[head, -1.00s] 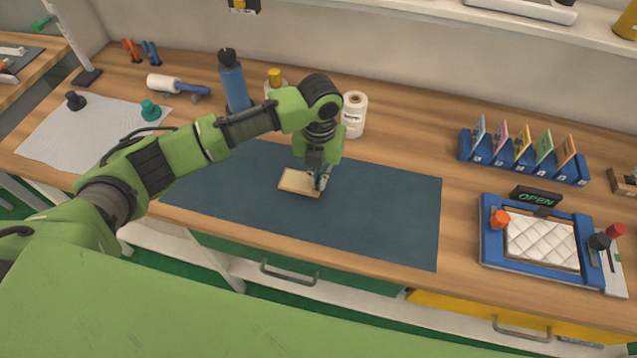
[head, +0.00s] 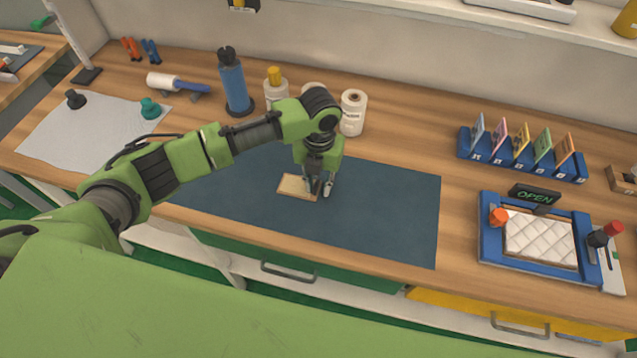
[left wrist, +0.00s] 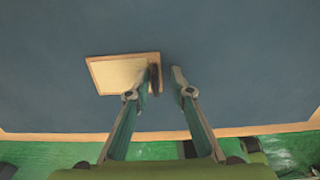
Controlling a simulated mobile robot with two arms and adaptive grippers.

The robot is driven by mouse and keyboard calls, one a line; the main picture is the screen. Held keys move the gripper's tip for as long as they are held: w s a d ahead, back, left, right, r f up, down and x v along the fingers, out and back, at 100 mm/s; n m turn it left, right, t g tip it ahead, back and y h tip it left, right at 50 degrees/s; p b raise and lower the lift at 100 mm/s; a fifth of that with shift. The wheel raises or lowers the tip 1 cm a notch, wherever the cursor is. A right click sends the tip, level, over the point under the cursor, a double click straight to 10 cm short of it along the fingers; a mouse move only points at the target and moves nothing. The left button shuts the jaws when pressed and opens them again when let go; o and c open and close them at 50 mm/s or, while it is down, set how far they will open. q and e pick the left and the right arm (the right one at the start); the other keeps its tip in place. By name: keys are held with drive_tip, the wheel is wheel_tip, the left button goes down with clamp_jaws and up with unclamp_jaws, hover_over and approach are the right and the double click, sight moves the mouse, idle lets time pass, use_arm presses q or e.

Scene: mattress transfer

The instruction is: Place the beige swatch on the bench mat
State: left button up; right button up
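The beige swatch (head: 297,187), a flat pale panel with a tan border, lies on the dark blue bench mat (head: 390,215), left of the mat's middle. It also shows in the left wrist view (left wrist: 115,75), surrounded by mat. My left gripper (head: 320,190) is open at the swatch's right edge. In the left wrist view the gripper (left wrist: 165,77) has one finger over that edge and the other apart, above bare mat. Nothing is between the fingers. Whether the finger touches the swatch I cannot tell. My right gripper is not in view.
Behind the mat stand a blue bottle (head: 233,85), a yellow-capped bottle (head: 276,88) and a white roll (head: 353,112). A blue rack (head: 520,160) with several coloured cards and a blue tray (head: 487,245) holding a quilted white pad are at right. The mat's right half is clear.

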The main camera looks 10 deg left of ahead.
use_arm(q)
wheel_tip(320, 180, up, 12)
drive_tip(key=b, duration=0.2)
drive_tip(key=shift+r, duration=0.15)
idle(0.5)
drive_tip(key=shift+d, duration=0.1)
